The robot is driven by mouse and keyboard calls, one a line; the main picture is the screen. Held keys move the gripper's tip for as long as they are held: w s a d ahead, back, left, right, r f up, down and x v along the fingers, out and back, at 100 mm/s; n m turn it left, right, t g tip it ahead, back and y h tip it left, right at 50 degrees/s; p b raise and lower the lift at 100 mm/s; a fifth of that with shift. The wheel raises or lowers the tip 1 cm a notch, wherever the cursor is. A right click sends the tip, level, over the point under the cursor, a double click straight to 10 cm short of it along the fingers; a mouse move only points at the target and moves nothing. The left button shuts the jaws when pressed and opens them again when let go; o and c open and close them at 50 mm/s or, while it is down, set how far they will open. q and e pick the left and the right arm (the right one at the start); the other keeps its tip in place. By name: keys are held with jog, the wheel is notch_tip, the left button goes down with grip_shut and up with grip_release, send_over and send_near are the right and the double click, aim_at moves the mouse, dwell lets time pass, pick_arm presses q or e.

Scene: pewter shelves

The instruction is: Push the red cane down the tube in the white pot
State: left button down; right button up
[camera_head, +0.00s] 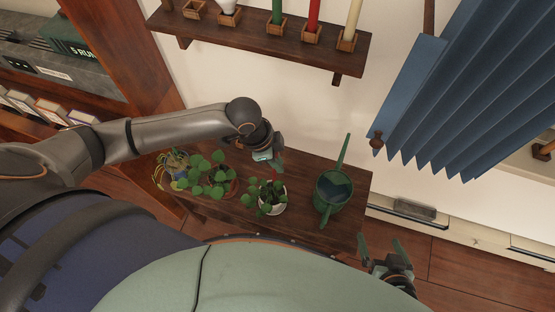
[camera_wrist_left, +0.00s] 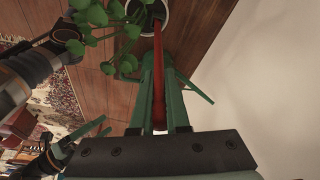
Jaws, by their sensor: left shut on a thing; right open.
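The white pot (camera_head: 276,209) with a round-leaved green plant (camera_head: 262,195) stands on the wooden shelf, in the middle of the head view. Its rim also shows at the top of the left wrist view (camera_wrist_left: 165,12). My left gripper (camera_head: 277,165) is above and behind the pot, shut on the red cane (camera_wrist_left: 158,75). In the left wrist view the cane runs between the fingers toward the pot's opening. The tube is not clearly visible, and I cannot tell how deep the cane sits. My right gripper (camera_head: 382,246) is open and empty, off the shelf's front right corner.
A green watering can (camera_head: 333,192) stands just right of the pot. Another leafy plant (camera_head: 208,176) and a striped-leaf plant (camera_head: 172,165) stand to the left. An upper shelf (camera_head: 270,48) holds candles in wooden holders. Blue pleated fabric (camera_head: 450,90) hangs at right.

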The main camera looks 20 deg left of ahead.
pick_arm(q)
jog(key=shift+f, duration=0.1)
jog(key=c, duration=0.9)
grip_release()
jog(key=p+v, duration=0.1)
jog(key=v, duration=1.1)
jog(key=shift+d, duration=0.15)
jog(key=s+d+f+n+t+h, duration=0.1)
jog(key=s+d+n+t, duration=0.15)
jog(key=d, duration=0.25)
jog(key=s+a+f+n+y, duration=0.4)
jog(key=s+a+n, duration=0.5)
jog(key=w+d+f+t, duration=0.1)
jog(key=f, duration=0.2)
jog(key=w+d+f+t+h, duration=0.1)
jog(key=w+f+t, duration=0.1)
jog(key=f, duration=0.2)
jog(key=w+d+f+t+h, duration=0.1)
jog(key=f+t, duration=0.1)
jog(key=f, duration=0.2)
jog(key=shift+w+d+f, duration=0.1)
jog(key=shift+w+d, duration=0.1)
jog(key=shift+d, duration=0.05)
